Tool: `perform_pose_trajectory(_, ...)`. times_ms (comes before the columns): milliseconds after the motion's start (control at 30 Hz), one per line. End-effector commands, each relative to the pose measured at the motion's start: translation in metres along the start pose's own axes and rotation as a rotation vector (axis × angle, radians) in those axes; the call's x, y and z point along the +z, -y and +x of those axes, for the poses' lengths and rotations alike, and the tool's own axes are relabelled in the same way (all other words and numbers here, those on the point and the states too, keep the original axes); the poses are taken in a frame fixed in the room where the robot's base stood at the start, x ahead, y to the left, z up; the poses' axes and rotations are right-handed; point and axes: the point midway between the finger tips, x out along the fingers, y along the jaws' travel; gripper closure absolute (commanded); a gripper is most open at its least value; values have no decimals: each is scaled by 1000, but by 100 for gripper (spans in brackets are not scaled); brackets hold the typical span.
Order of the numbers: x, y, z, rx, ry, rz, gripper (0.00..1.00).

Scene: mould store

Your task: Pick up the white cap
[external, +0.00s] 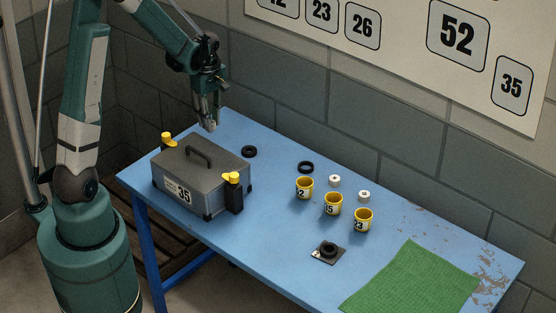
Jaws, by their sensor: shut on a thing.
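Two small white caps lie on the blue table, one (334,180) behind the yellow cups and one (364,195) a little to its right. My gripper (209,125) is at the far left of the table, behind the grey box and well away from these two caps. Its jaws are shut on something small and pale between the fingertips. It is too small and too much covered by the fingers for me to tell whether it is a white cap.
A grey lidded box (200,175) marked 35 has yellow-topped latches. Three numbered yellow cups (333,205) stand mid-table. Black rings lie at the back (249,151) and near the cups (306,167). A black square piece (328,251) and green cloth (412,281) lie in front.

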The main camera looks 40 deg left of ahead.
Motion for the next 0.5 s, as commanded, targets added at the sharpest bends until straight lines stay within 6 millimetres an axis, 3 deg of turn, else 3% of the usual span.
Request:
perform_pose_trajectory(200,0,0,-17,0,0,0,85)
perform_pose_trajectory(500,0,0,-20,0,0,0,85)
